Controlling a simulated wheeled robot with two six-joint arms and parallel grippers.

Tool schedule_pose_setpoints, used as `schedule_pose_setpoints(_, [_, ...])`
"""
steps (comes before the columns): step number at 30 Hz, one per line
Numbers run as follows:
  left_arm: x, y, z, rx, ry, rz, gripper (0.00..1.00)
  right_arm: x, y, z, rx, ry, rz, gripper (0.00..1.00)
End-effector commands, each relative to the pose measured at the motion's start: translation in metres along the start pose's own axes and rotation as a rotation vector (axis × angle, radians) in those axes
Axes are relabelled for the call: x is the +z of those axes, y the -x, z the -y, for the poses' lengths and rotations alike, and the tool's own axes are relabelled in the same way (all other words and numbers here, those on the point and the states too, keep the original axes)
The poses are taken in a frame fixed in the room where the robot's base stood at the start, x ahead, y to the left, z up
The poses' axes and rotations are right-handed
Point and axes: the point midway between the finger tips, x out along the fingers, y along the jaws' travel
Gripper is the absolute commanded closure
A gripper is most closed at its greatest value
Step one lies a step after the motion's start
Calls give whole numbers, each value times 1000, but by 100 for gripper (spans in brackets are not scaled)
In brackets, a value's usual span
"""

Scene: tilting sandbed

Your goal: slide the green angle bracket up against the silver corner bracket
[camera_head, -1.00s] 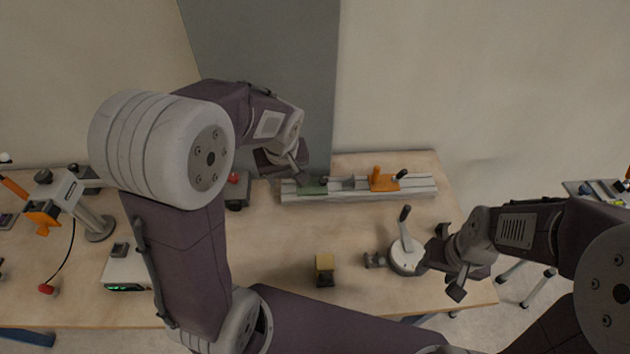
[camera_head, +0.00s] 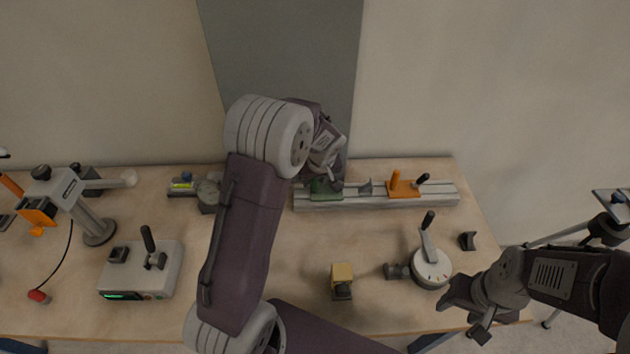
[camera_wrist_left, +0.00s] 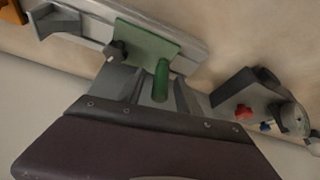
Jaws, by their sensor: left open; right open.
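The green angle bracket (camera_head: 325,190) sits on the left part of a pale slotted rail (camera_head: 375,202). Its plate (camera_wrist_left: 145,45) and upright green post (camera_wrist_left: 161,80) show in the left wrist view. The silver corner bracket (camera_head: 365,186) stands on the rail to its right, with a gap between them; it also shows in the left wrist view (camera_wrist_left: 56,22). My left gripper (camera_head: 333,183) is open at the green bracket, its fingers (camera_wrist_left: 155,90) on either side of the post. Contact cannot be told. My right gripper (camera_head: 474,318) is open near the front right table edge.
An orange bracket (camera_head: 403,189) with a dark knob sits further right on the rail. A round crank device (camera_head: 431,268), a yellow-topped block (camera_head: 342,278) and a grey box with a lever (camera_head: 140,271) stand on the table.

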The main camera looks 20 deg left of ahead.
Motion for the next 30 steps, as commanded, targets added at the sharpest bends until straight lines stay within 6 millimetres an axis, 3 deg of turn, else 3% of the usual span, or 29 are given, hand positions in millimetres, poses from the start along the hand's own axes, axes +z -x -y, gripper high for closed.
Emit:
schedule_pose_setpoints(3, [0, -9, 0, -1, 0, 1, 59, 0, 0, 0, 0, 0, 0, 48])
schedule_pose_setpoints(10, [0, -10, 0, 1, 0, 0, 59, 0, 0, 0, 0, 0, 0, 48])
schedule_pose_setpoints(11, [0, -10, 0, 0, 0, 0, 61, 0, 0, 0, 0, 0, 0, 48])
schedule_pose_setpoints(15, [0, -10, 0, 0, 0, 0, 100, 0, 0, 0, 0, 0, 0, 48])
schedule_pose_setpoints(30, [0, -10, 0, 0, -1, 0, 100, 0, 0, 0, 0, 0, 0, 48])
